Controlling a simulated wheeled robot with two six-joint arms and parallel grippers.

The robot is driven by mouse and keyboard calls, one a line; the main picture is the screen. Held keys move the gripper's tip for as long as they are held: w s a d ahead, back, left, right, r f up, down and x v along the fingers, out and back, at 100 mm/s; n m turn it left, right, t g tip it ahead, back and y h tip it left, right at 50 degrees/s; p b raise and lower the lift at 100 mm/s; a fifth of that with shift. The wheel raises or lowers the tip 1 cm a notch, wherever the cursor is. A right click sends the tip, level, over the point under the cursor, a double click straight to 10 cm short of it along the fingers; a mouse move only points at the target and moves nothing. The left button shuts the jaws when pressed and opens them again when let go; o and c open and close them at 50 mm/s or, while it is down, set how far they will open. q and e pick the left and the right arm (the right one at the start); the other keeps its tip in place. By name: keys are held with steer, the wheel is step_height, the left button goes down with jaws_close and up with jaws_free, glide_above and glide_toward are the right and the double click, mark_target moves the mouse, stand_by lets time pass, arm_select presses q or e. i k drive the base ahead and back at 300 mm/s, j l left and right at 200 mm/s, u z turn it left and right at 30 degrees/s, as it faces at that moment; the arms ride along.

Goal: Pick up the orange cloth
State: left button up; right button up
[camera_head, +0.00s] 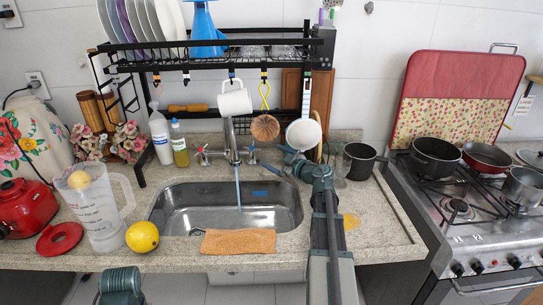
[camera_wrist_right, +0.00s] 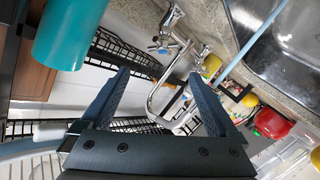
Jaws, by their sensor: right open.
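The orange cloth (camera_head: 238,241) lies flat over the front edge of the sink, its upper edge at the basin. My right arm reaches over the counter to the right of the sink. My right gripper (camera_head: 272,160) is open near the faucet, behind the basin and well away from the cloth. In the right wrist view the two fingers (camera_wrist_right: 158,76) are spread with nothing held, and the faucet shows beyond them. The cloth does not show in that view. Only a part of my left arm shows at the bottom left of the head view; its gripper is out of view.
The sink basin (camera_head: 185,206) is empty, with the faucet (camera_head: 232,140) behind it. A lemon (camera_head: 142,237) and a clear jug (camera_head: 95,212) stand left of the cloth. A black rack (camera_head: 140,67) spans above. A dark pot (camera_head: 358,160) stands right of my arm.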

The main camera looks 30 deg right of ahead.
mark_target(216, 243)
steer(key=k+l, duration=0.15)
steer(key=k, duration=0.85)
